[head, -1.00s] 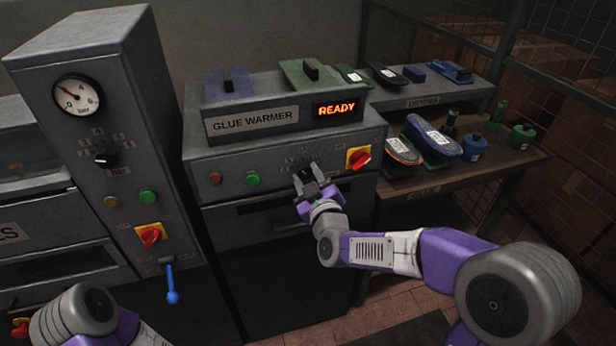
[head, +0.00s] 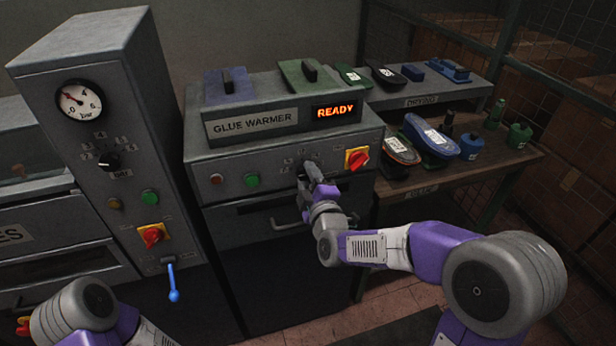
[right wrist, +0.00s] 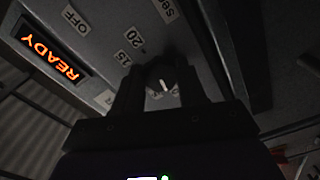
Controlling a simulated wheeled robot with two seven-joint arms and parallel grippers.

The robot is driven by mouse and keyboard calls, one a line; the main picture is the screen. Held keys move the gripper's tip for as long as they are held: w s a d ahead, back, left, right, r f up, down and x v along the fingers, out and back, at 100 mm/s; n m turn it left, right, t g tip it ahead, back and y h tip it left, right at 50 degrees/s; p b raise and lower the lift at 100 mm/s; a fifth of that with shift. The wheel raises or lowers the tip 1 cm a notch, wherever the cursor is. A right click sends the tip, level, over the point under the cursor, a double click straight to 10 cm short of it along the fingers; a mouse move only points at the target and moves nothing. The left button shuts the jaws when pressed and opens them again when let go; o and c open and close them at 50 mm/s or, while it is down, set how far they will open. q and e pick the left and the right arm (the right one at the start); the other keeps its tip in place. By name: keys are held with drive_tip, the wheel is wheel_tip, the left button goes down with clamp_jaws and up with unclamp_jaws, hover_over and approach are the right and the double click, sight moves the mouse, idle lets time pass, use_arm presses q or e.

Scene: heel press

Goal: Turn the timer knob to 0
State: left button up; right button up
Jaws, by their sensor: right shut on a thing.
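The timer knob (right wrist: 160,76) is a dark round knob with a white pointer mark on the front panel of the glue warmer (head: 250,160). In the right wrist view it sits between the two fingers of my right gripper (right wrist: 162,88), which is shut on it. Labels 15 and 20 show beside it, and the pointer's exact reading is unclear. In the head view my right gripper (head: 311,178) is at the panel and largely hides the knob. My left arm shows at the lower left, but its gripper is out of view.
A red-and-yellow switch (head: 357,158) is just right of the knob; a red button (head: 216,179) and green button (head: 251,180) are left. A door handle (head: 285,224) lies below. The READY display (head: 335,111) is above. Another machine with a gauge (head: 80,101) stands left.

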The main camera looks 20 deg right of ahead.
idle(0.5)
drive_tip(key=o, duration=1.1)
drive_tip(key=shift+c, duration=0.2)
drive_tip(key=shift+s, duration=0.1)
drive_tip(key=s+p, duration=0.1)
drive_tip(key=s, duration=0.6)
drive_tip(key=shift+s+d, duration=0.15)
drive_tip(key=shift+s, duration=0.05)
drive_tip(key=s+a+f+m+g+y+p, duration=0.15)
drive_tip(key=f+m+g, duration=0.25)
drive_tip(key=f, duration=0.9)
drive_tip(key=s+a+f+m+g, duration=0.1)
drive_tip(key=s+f+m+g, duration=0.3)
drive_tip(key=f, duration=0.8)
drive_tip(key=s+a+f+m+g+y, duration=0.2)
drive_tip(key=s+a+f+m+g, duration=0.2)
drive_tip(key=s+f+m+g, duration=0.4)
drive_tip(key=s+f+g, duration=0.1)
drive_tip(key=s+f, duration=0.6)
drive_tip(key=f, duration=0.1)
drive_tip(key=shift+s+m+g, duration=0.2)
drive_tip(key=shift+m+g, duration=0.1)
